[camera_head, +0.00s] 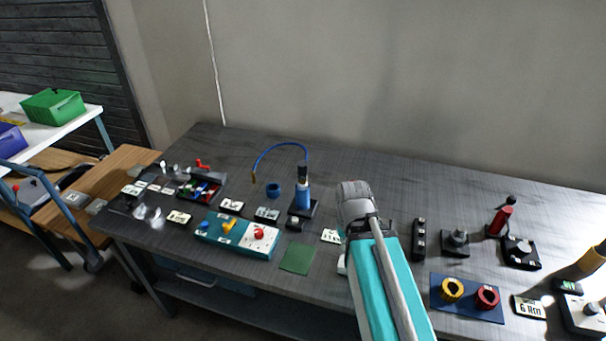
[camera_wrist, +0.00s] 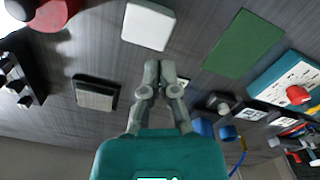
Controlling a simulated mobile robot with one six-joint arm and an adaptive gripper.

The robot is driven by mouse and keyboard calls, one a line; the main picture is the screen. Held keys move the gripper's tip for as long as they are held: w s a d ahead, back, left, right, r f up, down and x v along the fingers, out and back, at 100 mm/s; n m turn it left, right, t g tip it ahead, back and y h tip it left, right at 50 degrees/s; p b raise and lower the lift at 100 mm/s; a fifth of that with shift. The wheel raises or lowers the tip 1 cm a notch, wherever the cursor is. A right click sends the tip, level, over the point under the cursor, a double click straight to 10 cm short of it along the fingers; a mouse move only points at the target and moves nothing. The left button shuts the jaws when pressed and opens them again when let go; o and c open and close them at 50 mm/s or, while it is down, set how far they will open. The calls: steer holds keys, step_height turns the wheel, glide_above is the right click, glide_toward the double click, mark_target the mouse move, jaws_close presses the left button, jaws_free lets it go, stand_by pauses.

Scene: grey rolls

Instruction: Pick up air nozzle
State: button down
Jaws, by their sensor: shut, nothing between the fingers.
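The air nozzle appears to be the blue-bodied tool (camera_head: 303,196) with a dark top, upright on a small black stand on the grey workbench. A thin blue hose (camera_head: 278,147) arches from its top to the left. In the wrist view, blue parts (camera_wrist: 203,128) and a piece of blue hose (camera_wrist: 241,152) show at the lower right, partly cut off and hard to tell apart. My gripper (camera_wrist: 158,70) is shut and empty above the bench, apart from the nozzle. In the head view my arm hides its fingers, to the right of the nozzle.
A green mat (camera_head: 297,258) and a teal control box (camera_head: 237,236) lie in front of the nozzle. A blue cup (camera_head: 273,190) stands to its left. A white block (camera_wrist: 148,25) and a dark block (camera_wrist: 97,93) lie near my gripper. A blue tray (camera_head: 466,306) holds yellow and red rings.

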steer(key=c, duration=1.1)
jaws_free()
steer(key=shift+o, duration=1.1)
steer(key=shift+w+r, duration=0.25)
steer(key=o, duration=0.7)
steer(key=w+r+m+p, duration=0.1)
steer(key=w+a+r+m+p, duration=0.1)
steer(key=w+p, duration=0.1)
steer(key=w+r+m+p, duration=0.1)
steer(key=w+r, duration=0.1)
steer(key=shift+w+a+r+p, duration=0.1)
steer(key=shift+w+a+p, duration=0.15)
steer(key=shift+p, duration=0.1)
step_height(320, 180, up, 14)
steer(key=m+p, duration=1.3)
steer(key=p, duration=0.1)
glide_above(304, 164)
steer(key=shift+f, duration=0.2)
steer(key=shift+f+b, duration=0.15)
steer(key=shift+b, duration=0.2)
step_height(304, 164, down, 8)
steer(key=b, duration=0.8)
steer(key=shift+f, duration=0.2)
